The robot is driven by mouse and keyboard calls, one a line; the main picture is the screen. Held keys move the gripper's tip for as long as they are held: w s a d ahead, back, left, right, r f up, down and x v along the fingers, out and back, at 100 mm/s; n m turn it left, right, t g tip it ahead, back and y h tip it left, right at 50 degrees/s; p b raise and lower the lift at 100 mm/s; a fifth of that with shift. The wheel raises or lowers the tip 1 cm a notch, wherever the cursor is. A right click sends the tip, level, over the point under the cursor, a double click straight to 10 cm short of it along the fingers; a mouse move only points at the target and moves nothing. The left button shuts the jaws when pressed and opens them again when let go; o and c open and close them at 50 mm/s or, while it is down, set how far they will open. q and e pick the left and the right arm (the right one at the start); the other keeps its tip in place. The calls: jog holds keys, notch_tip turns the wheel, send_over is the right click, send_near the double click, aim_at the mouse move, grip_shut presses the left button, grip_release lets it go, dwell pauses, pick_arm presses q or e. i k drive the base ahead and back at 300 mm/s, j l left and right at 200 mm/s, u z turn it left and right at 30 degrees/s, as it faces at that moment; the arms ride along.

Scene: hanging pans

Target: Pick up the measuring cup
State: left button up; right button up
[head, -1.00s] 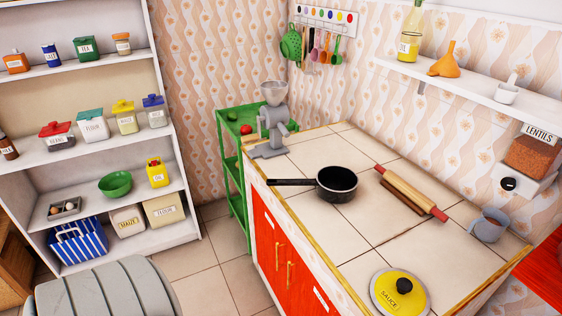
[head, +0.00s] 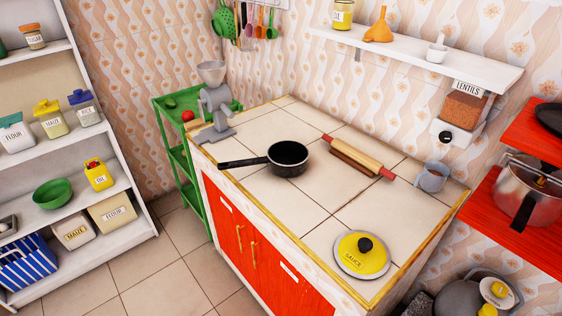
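A grey-blue cup with a side handle (head: 432,178), which looks like the measuring cup, stands upright on the right end of the tiled counter (head: 310,207). It is just right of a rolling pin (head: 352,154) and close to the counter's right edge. No gripper is in view, and nothing touches the cup.
A black saucepan (head: 288,155), grey grinder (head: 216,110) and yellow sauce lid (head: 361,254) are on the counter. A wall shelf (head: 420,52) and lentils dispenser (head: 464,110) are above the cup. Red shelves (head: 520,205) stand at right. Floor (head: 150,275) shows at left.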

aim_at(429, 179)
jog(key=i+j+z, duration=0.15)
jog(key=z, duration=0.2)
jog(key=i+j+z, duration=0.1)
jog(key=j+z, duration=0.4)
jog(key=z, duration=0.2)
jog(key=i, duration=0.05)
